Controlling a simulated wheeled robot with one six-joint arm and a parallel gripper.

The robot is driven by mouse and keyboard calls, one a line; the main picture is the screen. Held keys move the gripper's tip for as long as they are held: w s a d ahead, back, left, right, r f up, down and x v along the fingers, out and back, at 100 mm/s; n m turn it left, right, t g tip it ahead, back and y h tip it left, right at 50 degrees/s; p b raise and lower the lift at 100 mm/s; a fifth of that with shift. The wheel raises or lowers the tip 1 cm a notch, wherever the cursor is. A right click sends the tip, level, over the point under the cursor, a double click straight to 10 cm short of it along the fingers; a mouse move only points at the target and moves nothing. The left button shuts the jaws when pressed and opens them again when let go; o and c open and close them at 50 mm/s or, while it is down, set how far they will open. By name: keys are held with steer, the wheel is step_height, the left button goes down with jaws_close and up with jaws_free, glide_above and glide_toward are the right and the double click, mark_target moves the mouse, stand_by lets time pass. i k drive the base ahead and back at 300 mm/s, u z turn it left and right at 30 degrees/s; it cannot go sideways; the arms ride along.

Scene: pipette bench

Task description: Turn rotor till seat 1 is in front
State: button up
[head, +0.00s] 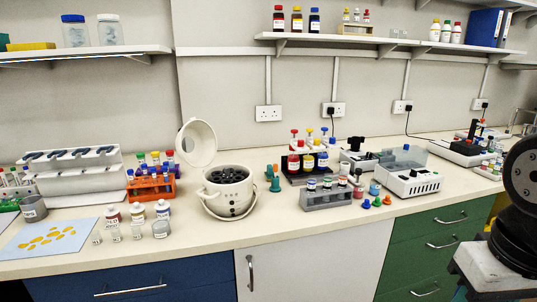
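A small white centrifuge (230,195) stands on the bench left of the picture's middle. Its round white lid (197,142) is open and tilted up at the back left. The dark rotor (229,175) shows inside the bowl. The seat numbers are too small to read, so I cannot tell which seat faces front. My gripper is not in view; only a black and grey part of my arm shows at the right edge, well away from the centrifuge.
An orange tube rack (151,188) and several bottles stand left of the centrifuge. Green and orange small items (273,180), a grey rack (327,197) and a white device (408,180) stand to its right. The bench front (275,225) just right of the centrifuge is clear.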

mark_target(226, 177)
steer(key=z, duration=0.2)
steer(key=i, duration=0.7)
steer(key=u, duration=0.65)
steer(key=i, duration=0.75)
steer(key=u, duration=0.7)
